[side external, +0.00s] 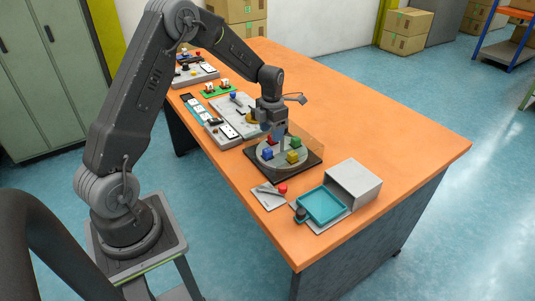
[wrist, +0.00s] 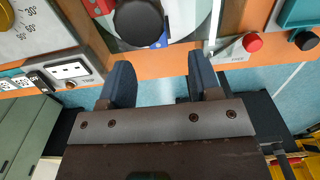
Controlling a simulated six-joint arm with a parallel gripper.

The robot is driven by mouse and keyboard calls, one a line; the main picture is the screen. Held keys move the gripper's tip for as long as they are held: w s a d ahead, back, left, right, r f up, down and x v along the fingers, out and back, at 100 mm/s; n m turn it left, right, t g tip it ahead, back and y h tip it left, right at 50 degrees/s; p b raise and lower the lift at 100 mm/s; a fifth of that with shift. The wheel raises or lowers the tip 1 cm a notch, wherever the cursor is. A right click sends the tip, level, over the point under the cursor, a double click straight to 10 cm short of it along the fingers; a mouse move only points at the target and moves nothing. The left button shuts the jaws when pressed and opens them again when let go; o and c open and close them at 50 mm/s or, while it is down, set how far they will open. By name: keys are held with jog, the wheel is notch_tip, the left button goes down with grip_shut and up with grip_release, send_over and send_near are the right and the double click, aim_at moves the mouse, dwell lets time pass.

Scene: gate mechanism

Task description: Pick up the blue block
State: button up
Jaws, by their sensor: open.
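The blue block (side external: 267,155) sits on a grey round disc (side external: 273,163) inside a low clear-walled frame. In the wrist view, a small part of the blue block (wrist: 161,42) shows beside a dark round knob (wrist: 138,22), which hides some of it. My gripper (side external: 270,127) is above the disc, pointing down. In the wrist view my gripper (wrist: 160,78) has its two fingers wide apart with nothing between them. The fingers are apart from the blue block.
A red block (side external: 270,139), a green block (side external: 296,142) and a yellow block (side external: 293,157) share the disc. A red button panel (side external: 270,197) and a teal tray (side external: 321,205) by a grey box (side external: 353,185) stand in front. The table's right side is clear.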

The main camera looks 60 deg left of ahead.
aim_at(269, 149)
notch_tip(269, 149, down, 3)
jog(key=shift+r, duration=0.1)
jog(key=shift+s+a+f, duration=0.1)
jog(key=shift+a+f, duration=0.05)
jog(key=shift+f, duration=1.15)
jog(key=shift+s+a+f, duration=0.1)
jog(key=shift+f, duration=1.2)
jog(key=shift+c, duration=0.4)
jog(key=c, duration=0.9)
